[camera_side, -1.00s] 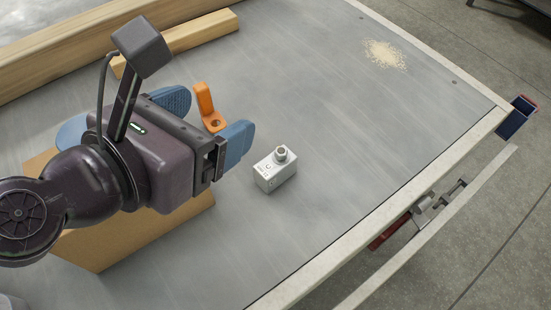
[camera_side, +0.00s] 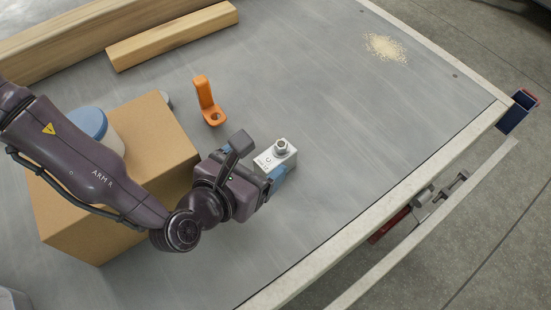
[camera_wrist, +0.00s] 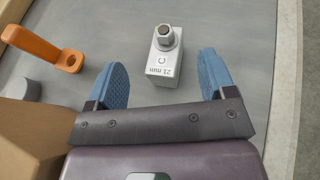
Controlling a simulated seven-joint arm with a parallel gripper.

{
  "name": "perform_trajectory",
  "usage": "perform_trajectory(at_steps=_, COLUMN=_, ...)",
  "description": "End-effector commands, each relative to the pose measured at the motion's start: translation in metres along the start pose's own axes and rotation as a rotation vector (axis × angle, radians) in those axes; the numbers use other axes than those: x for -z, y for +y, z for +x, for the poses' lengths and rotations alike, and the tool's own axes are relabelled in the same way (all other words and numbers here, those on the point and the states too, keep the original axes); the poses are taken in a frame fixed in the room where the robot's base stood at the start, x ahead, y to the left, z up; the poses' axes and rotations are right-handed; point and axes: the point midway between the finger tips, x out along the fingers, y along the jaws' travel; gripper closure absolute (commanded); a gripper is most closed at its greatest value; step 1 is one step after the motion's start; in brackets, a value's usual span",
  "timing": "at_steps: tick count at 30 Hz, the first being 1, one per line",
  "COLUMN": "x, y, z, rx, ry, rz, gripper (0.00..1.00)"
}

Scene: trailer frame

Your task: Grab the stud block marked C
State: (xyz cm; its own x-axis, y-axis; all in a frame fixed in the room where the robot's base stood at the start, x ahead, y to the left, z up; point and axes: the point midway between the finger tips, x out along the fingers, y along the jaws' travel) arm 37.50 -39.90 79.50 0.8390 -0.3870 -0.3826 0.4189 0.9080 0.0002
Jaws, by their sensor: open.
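The stud block marked C (camera_side: 268,160) is a small light-grey block with a metal stud on top, standing on the grey trailer bed. In the wrist view the block (camera_wrist: 163,64) shows its "C" and "21 mm" marks, ahead of my gripper and roughly midway between the fingers. My gripper (camera_wrist: 160,72) is open and empty, its two blue fingers apart, one to each side of the block's near end. In the side view a blue finger of my gripper (camera_side: 275,178) shows close beside the block, and the other finger is hidden.
An orange bracket (camera_side: 206,100) stands left of and beyond the block. A cardboard box (camera_side: 160,135) and a blue-lidded white tub (camera_side: 88,123) are to the left. Wooden beams (camera_side: 172,37) lie at the back. Bare bed lies right of the block, up to the pale edge rail (camera_side: 440,160).

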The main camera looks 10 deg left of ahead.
Motion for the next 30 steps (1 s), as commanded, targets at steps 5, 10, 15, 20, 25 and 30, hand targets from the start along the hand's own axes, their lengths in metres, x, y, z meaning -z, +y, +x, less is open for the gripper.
perform_trajectory(at_steps=5, x=0.0, y=-0.001, z=0.011, rx=0.0, ry=0.0, rz=0.0, gripper=0.23)
perform_trajectory(at_steps=10, x=0.001, y=-0.004, z=0.034, rx=-0.001, ry=-0.001, rz=0.0, gripper=0.23)
perform_trajectory(at_steps=15, x=0.001, y=-0.005, z=0.053, rx=0.0, ry=0.0, rz=0.0, gripper=0.23)
perform_trajectory(at_steps=20, x=0.0, y=-0.004, z=0.057, rx=0.0, ry=-0.001, rz=0.001, gripper=0.23)
perform_trajectory(at_steps=25, x=0.0, y=-0.004, z=0.057, rx=0.0, ry=-0.001, rz=0.001, gripper=0.28)
perform_trajectory(at_steps=30, x=0.0, y=-0.004, z=0.057, rx=0.0, ry=0.0, rz=0.0, gripper=0.67)
